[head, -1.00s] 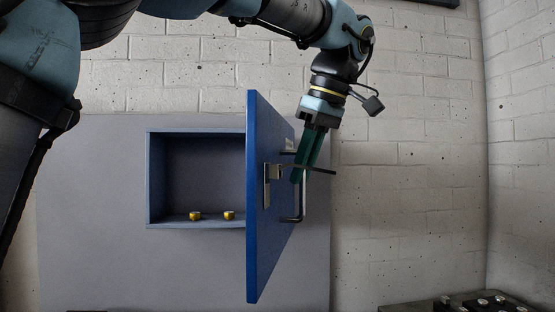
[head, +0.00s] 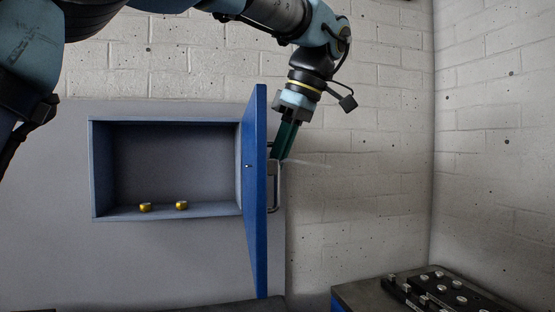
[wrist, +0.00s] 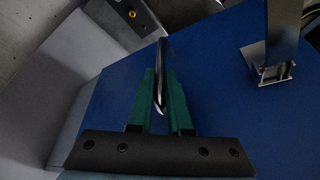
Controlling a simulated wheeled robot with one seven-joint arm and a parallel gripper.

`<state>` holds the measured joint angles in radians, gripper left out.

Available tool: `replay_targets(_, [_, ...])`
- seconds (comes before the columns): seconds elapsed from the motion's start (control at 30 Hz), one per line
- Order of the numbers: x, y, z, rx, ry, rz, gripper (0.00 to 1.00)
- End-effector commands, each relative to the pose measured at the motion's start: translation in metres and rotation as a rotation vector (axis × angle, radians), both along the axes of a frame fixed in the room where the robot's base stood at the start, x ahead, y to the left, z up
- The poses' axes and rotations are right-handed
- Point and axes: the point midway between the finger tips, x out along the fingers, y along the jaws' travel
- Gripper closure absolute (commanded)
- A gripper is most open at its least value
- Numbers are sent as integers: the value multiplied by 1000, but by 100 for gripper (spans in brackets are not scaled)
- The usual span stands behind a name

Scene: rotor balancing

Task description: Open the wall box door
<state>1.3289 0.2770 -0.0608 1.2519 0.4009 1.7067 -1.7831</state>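The wall box (head: 165,121) is a blue-grey open recess on a panel. Its blue door (head: 258,240) stands wide open at the box's right side, seen nearly edge-on with part of its inner face showing. The metal door handle (head: 275,190) is on the outer face, partly hidden by the door. My gripper (head: 282,156) has green fingers and reaches the handle from above right. In the wrist view, the fingers (wrist: 162,80) are closed around the handle bar (wrist: 162,55), in front of the blue outer face. A metal latch (wrist: 272,72) sits on that face at the right.
Two small brass-coloured pieces (head: 163,207) sit on the box floor. A dark bench (head: 370,292) with a black rack of round metal parts (head: 440,288) stands at lower right. The wall right of the door is clear.

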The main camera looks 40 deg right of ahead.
Motion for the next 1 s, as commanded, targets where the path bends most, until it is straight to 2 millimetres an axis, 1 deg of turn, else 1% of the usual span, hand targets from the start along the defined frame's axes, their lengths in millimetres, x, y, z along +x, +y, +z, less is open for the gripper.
replay_targets(0.03, [2, 0, 0, 1, -2, 3, 78])
replay_targets(0.23, [1, 0, 0, 0, -1, 2, 56])
replay_targets(0.5, [0, 0, 1, -2, 0, 1, 55])
replay_targets(0.63, [-3, -2, 8, -3, 0, 0, 55])
replay_targets(0.77, [-10, -6, 25, -6, 0, 0, 55])
replay_targets(1.0, [-24, -13, 65, -3, -1, 0, 55])
